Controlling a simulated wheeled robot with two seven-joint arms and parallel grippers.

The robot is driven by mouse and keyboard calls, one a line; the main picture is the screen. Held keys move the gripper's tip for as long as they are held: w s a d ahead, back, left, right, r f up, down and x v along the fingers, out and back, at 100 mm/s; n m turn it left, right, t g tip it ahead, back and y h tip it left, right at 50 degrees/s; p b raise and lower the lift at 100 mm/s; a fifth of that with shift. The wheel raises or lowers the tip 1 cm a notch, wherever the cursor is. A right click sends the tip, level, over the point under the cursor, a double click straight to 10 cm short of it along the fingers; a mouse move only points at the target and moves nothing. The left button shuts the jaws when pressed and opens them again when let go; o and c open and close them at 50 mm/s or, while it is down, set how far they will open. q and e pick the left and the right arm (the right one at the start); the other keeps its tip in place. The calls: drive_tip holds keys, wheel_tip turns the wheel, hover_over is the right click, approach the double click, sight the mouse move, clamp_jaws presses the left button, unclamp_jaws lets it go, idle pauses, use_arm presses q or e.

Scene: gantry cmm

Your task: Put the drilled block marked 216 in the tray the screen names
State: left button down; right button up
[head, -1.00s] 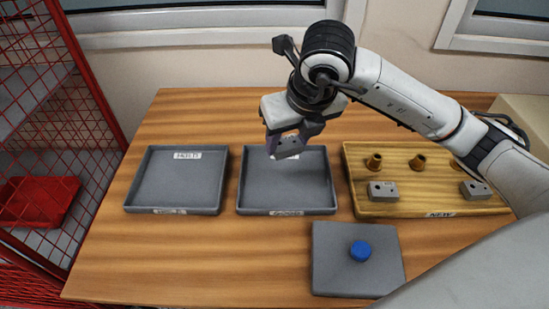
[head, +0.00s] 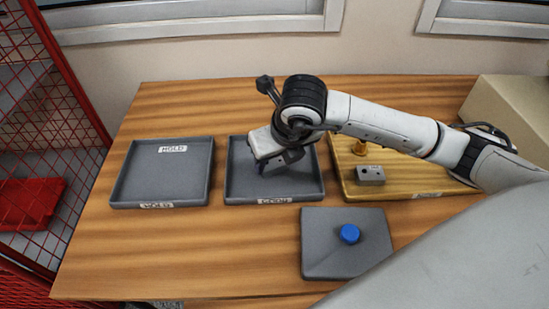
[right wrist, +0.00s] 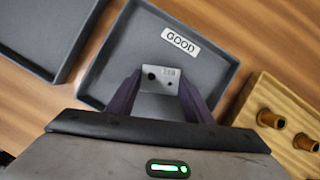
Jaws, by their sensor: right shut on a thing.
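My right gripper (head: 277,166) is over the grey tray labelled GOOD (head: 313,187), low and close to its floor. In the right wrist view the gripper (right wrist: 158,88) is shut on a grey drilled block (right wrist: 159,73) with two dark holes. A small number is marked on its top, too small to read surely. In the head view the gripper hides the block. I cannot tell whether the block touches the tray floor. A second grey tray, labelled HOLD (head: 185,187), lies empty to the left. My left gripper and the screen are not in view.
A wooden tray (head: 400,191) at right holds another grey drilled block (head: 370,175) and brass-coloured pieces (head: 359,147). A grey plate with a blue knob (head: 349,234) lies in front. A red mesh cage (head: 70,120) stands at far left. The front-left table is clear.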

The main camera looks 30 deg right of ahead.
drive_tip(key=o, duration=1.1)
drive_tip(key=p+v, duration=0.1)
drive_tip(key=v, duration=1.1)
drive_tip(key=shift+p, duration=0.3)
drive_tip(key=shift+r, duration=0.1)
